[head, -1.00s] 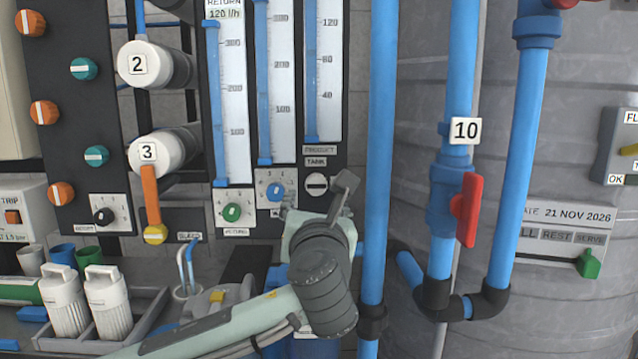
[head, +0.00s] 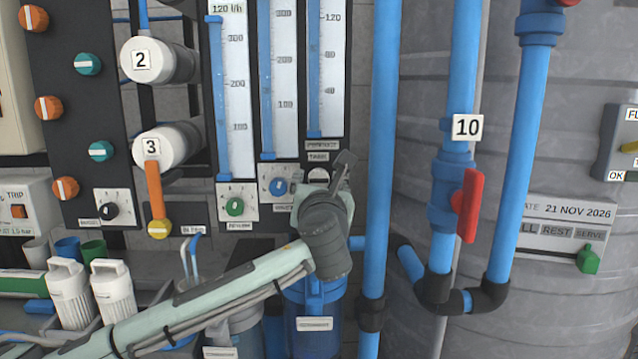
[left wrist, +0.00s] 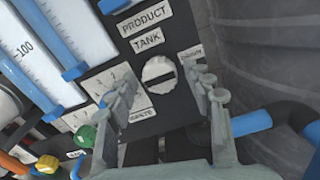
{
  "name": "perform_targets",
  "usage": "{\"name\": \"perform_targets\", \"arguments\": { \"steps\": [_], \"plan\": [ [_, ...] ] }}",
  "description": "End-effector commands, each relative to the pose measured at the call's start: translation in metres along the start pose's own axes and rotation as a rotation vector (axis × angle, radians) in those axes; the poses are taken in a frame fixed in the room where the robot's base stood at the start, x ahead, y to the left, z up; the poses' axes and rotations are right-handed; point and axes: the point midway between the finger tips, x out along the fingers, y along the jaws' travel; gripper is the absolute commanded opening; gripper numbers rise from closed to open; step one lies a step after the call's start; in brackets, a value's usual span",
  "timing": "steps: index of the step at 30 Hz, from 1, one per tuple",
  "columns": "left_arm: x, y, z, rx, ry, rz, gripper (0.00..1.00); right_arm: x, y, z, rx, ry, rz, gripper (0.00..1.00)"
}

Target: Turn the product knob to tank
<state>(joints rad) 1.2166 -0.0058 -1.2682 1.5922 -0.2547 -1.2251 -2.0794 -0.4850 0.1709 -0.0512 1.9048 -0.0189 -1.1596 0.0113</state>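The product knob (left wrist: 159,74) is a round white knob with a dark slot, on a black panel under labels reading PRODUCT (left wrist: 145,19) and TANK (left wrist: 147,40). In the head view only the top of the knob (head: 318,174) shows above my left gripper (head: 338,178). In the left wrist view the fingers of my left gripper (left wrist: 162,92) are spread apart, one to each side of the knob in the picture. The gap between them is empty. I cannot tell how far the fingertips are from the panel. My right gripper is not in view.
A blue knob (head: 278,187) and a green knob (head: 235,207) sit left of the product knob. A vertical blue pipe (head: 383,130) runs close to the right of my left gripper. A red valve handle (head: 468,205) and a grey tank (head: 570,100) are farther right.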

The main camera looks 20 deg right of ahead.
Motion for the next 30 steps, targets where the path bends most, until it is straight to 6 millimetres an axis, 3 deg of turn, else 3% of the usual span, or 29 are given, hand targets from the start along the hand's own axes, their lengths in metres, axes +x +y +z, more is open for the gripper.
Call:
{"name": "perform_targets", "arguments": {
  "steps": [2, 10, 20, 30],
  "plan": [
    [0.0, 0.0, 0.0, 0.0, 0.0, 0.0, 0.38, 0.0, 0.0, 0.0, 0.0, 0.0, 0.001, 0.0],
    [0.0, 0.0, 0.0, 0.0, 0.0, 0.0, 0.05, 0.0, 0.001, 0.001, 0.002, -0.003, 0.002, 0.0],
    [0.0, 0.0, 0.0, -0.047, 0.001, 0.0, 0.05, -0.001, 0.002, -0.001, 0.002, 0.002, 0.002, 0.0],
    [0.0, 0.0, 0.0, -0.283, 0.002, 0.0, 0.05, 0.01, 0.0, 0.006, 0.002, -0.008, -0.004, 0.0]
  ]
}}
